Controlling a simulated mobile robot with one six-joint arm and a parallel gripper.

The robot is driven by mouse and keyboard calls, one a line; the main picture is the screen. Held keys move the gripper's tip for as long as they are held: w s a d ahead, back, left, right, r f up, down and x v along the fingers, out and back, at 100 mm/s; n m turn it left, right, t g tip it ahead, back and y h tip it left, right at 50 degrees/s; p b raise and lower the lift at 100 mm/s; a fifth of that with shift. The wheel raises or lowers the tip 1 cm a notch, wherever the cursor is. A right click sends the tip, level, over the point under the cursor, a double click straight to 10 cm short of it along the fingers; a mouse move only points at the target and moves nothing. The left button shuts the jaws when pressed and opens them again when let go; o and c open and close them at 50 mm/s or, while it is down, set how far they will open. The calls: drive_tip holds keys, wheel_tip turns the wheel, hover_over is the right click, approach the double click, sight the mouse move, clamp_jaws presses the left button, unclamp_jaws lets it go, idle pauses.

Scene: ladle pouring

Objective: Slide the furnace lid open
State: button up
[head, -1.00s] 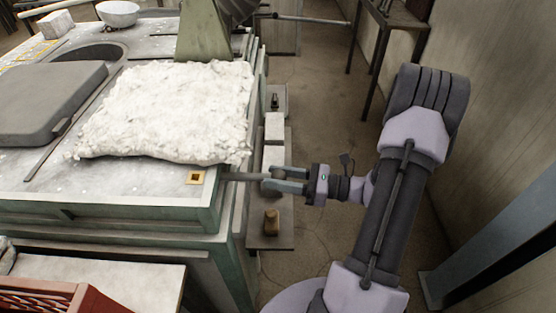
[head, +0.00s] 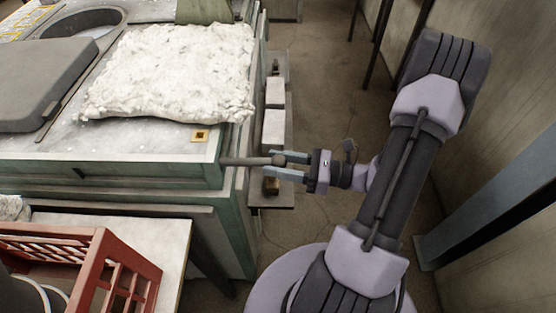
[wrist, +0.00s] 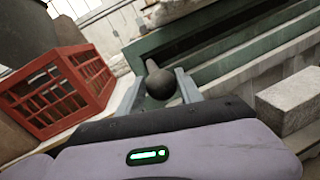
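The grey slab-like lid (head: 45,88) lies flat on the furnace top (head: 100,143) at the left of the head view. A round dark-rimmed recess (head: 80,23) shows just behind it. A grey rod (head: 243,161) sticks out past the furnace's right edge and ends in a dark ball knob, clear in the wrist view (wrist: 161,83). How the rod joins the lid is not visible. My gripper (head: 283,166) is at the rod's end, its fingers apart on either side of the knob. The knob sits nearer one finger, with a gap on the other side.
A lumpy white blanket (head: 172,72) covers part of the furnace top. A red crate (head: 88,262) stands on a pale table (head: 160,245) at front left. Pale blocks (head: 274,125) line a low shelf beside the furnace. A wall and a slanted beam (head: 490,205) are at right.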

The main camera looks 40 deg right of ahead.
drive_tip(key=shift+o, duration=1.4)
drive_tip(key=shift+s+a, duration=0.1)
drive_tip(key=shift+s, duration=0.1)
drive_tip(key=shift+w, duration=0.1)
drive_tip(key=p+v, duration=0.2)
drive_tip(key=v, duration=1.5)
